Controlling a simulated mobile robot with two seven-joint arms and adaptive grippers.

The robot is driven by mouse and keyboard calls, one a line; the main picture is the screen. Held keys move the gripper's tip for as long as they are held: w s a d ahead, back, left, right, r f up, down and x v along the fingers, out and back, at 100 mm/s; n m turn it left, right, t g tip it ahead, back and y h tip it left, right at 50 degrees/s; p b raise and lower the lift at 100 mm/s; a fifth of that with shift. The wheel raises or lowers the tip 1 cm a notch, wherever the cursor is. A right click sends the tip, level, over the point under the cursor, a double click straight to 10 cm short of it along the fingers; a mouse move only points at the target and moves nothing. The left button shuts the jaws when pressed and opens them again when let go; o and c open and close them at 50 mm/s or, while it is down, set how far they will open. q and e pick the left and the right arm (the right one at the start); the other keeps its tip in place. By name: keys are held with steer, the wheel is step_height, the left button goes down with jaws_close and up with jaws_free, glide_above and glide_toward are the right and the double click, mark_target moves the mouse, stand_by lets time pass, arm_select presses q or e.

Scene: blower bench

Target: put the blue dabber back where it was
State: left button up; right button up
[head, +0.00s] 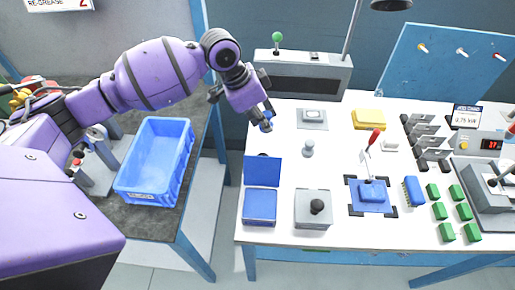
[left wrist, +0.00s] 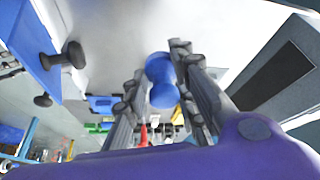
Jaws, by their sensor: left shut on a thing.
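The blue dabber (left wrist: 162,80) is between the fingers of my left gripper (left wrist: 168,100) in the left wrist view, with its rounded ends showing. In the head view my left gripper (head: 263,117) is shut on it above the back left part of the white bench, and only a small blue part of the dabber (head: 268,114) shows there. The gripper is behind and above the open blue box (head: 260,207), apart from the bench things. My right gripper is not in view.
A small grey knobbed piece (head: 308,149) stands on the white bench (head: 335,155). A blue crate (head: 128,185) stands on the left table.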

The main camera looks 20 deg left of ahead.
arm_select(q)
steer(key=shift+s+a+f, duration=0.1)
steer(key=shift+s+f, duration=0.05)
steer(key=shift+f, duration=0.25)
step_height(320, 180, down, 9)
steer(key=shift+f, duration=0.15)
steer(key=shift+f, duration=0.1)
steer(key=o, duration=1)
steer(key=shift+f, duration=0.1)
steer(key=v, duration=1.2)
steer(key=shift+r, duration=0.25)
